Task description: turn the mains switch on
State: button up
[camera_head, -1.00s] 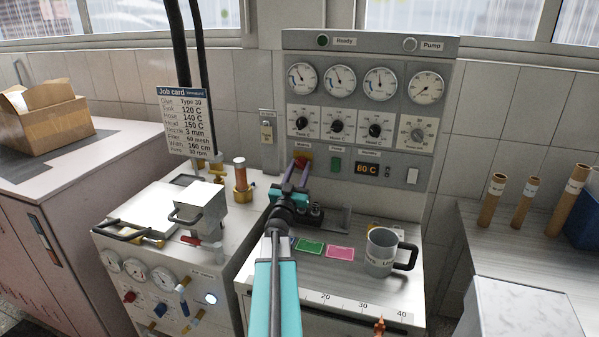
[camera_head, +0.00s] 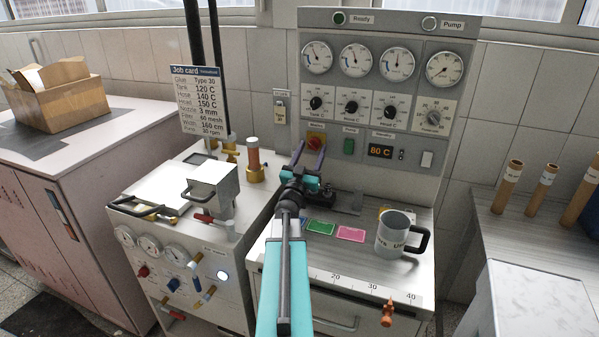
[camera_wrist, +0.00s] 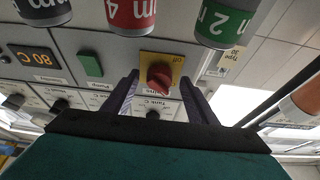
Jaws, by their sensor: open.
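The mains switch (camera_head: 316,139) is a red rotary knob on a yellow plate, low on the left of the grey control panel. In the wrist view the red knob (camera_wrist: 159,76) appears upside down, with "Off" lettering on its plate. My gripper (camera_head: 310,153) is open in front of the switch, with its purple fingers pointing at the panel. In the wrist view my gripper (camera_wrist: 159,88) has one finger on each side of the knob. I cannot tell whether the fingertips reach around the knob or stop short of it. Nothing is held.
A green button (camera_head: 350,146) and an orange display (camera_head: 381,151) reading 80 C sit right of the switch. Gauges and dials are above. A grey mug (camera_head: 393,234) and coloured cards (camera_head: 350,234) are on the bench below. Labelled cylinders (camera_wrist: 132,12) show close in the wrist view.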

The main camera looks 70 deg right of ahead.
jog(key=r+p+v, duration=0.1)
jog(key=r+v, duration=0.1)
jog(key=v, duration=0.6)
jog(key=shift+s+a, duration=0.2)
jog(key=shift+a, duration=0.45)
jog(key=shift+a+f+p, duration=0.15)
jog(key=shift+p, duration=0.6)
jog(key=shift+w+a+p, duration=0.15)
jog(key=shift+a+p, duration=0.25)
jog(key=shift+p, duration=0.75)
